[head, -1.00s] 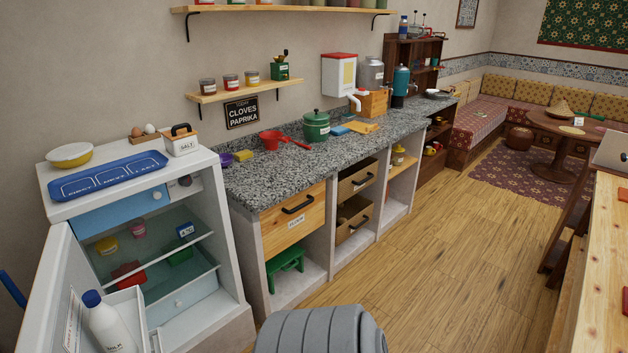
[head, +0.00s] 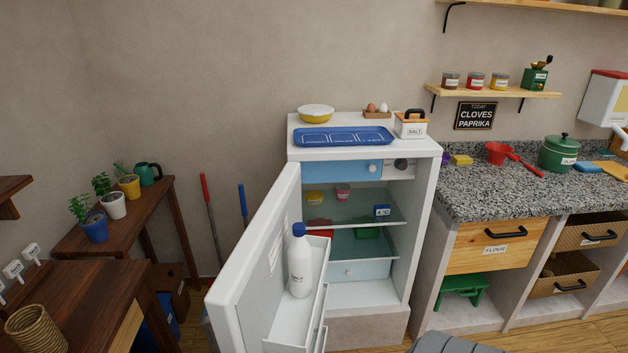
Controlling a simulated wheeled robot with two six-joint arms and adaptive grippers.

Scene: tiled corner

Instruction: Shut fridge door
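The white fridge (head: 424,215) stands against the back wall, left of the counter. Its door (head: 252,262) is wide open, hinged at the left and swung out toward me. A white milk bottle with a blue cap (head: 301,265) stands in the door's shelf. Inside are a yellow tub, a pink cup, a red container, a green container and a small blue box on glass shelves. A grey rounded part, likely mine, shows at the bottom edge. Neither gripper is in view.
Left of the door are a wooden plant table (head: 118,222), broom handles and a dark wooden table (head: 97,305). The granite counter (head: 510,195) adjoins at right.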

